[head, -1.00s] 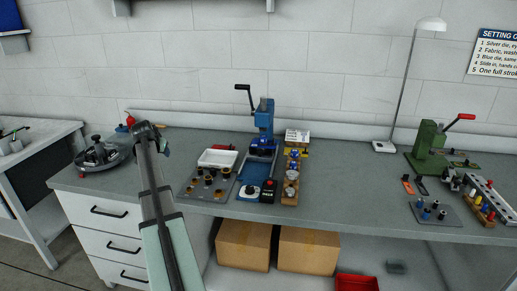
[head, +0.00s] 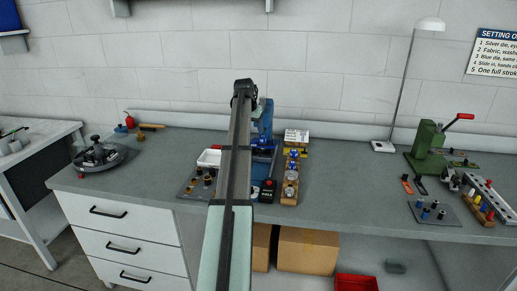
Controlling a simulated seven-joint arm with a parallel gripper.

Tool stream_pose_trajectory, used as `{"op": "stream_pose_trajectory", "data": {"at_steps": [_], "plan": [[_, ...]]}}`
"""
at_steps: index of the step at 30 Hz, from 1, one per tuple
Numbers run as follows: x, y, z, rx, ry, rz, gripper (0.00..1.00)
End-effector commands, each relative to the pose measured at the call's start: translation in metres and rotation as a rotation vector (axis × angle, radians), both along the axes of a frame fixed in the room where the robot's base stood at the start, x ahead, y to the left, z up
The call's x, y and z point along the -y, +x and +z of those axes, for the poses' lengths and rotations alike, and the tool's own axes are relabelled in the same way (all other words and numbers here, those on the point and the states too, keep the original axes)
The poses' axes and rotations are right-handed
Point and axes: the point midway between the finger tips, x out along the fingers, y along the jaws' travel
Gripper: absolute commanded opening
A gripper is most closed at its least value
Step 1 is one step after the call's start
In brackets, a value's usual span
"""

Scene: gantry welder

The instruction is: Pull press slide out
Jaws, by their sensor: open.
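The blue lever press (head: 265,124) stands on the bench at the middle of the head view. My arm crosses in front of it and hides its left side, its lever and much of its base. The blue slide area (head: 266,143) low on the press shows only in part to the right of my arm, so I cannot tell how far out it sits. My gripper (head: 250,97) is at the far end of the arm, near the top of the press. It is open, its fingers are mostly hidden, and no contact shows.
A partly covered tray of parts (head: 198,182) lies left. A green press (head: 427,145) stands far right. Bare bench (head: 345,185) lies between.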

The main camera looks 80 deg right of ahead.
Motion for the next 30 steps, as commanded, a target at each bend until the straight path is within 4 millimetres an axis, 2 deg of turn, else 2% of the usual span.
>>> {"op": "stream_pose_trajectory", "data": {"at_steps": [5, 21, 30], "plan": [[0.005, -0.004, -0.011, 0.000, 0.003, -0.003, 0.57], [0.039, -0.011, -0.094, -0.001, 0.003, -0.002, 0.57], [0.050, -0.013, -0.122, 0.000, 0.001, -0.001, 0.57]]}}
